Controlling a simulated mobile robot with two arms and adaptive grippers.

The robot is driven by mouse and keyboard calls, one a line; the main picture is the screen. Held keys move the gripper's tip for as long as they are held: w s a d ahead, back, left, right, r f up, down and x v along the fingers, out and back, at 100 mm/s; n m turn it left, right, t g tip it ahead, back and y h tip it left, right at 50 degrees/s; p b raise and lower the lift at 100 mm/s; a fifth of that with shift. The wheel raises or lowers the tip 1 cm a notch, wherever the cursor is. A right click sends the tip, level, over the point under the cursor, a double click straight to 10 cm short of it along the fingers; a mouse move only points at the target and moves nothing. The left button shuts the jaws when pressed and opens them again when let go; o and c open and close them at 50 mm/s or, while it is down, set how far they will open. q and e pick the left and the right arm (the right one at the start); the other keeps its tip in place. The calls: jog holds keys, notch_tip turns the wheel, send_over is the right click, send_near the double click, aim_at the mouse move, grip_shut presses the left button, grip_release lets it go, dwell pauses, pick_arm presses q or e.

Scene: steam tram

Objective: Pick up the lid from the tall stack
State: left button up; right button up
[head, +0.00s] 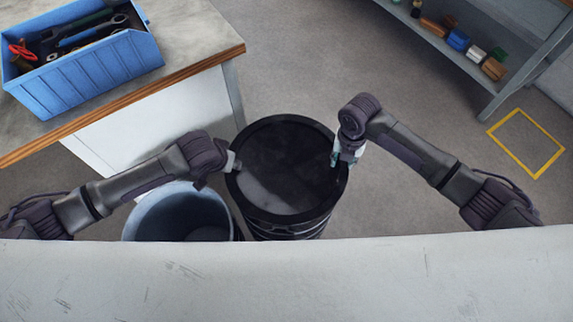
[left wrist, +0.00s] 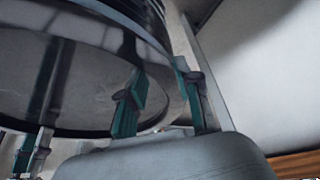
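The lid (head: 285,160) is a dark, glossy disc with a raised black rim. It lies on top of the tall black stack (head: 290,228) in the middle of the head view. My left gripper (head: 234,164) is at its left rim; my right gripper (head: 335,160) is at its right rim. In the left wrist view the lid's shiny face (left wrist: 85,95) fills the upper left. There my left gripper's teal fingers (left wrist: 160,85) stand apart, one before the face, one by the rim; whether they press on it is unclear. The right gripper's fingers (left wrist: 33,150) show small at lower left.
An open grey-blue bin (head: 140,222) stands left of the stack, under my left arm. A workbench (head: 205,55) with a blue tool crate (head: 90,80) is at upper left. A shelf (head: 465,62) with small items and a yellow floor square (head: 497,130) are at right.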

pick_arm(q)
jog(key=shift+a+f, duration=0.1)
grip_shut()
pick_arm(e)
grip_shut()
jog(key=shift+w, duration=0.1)
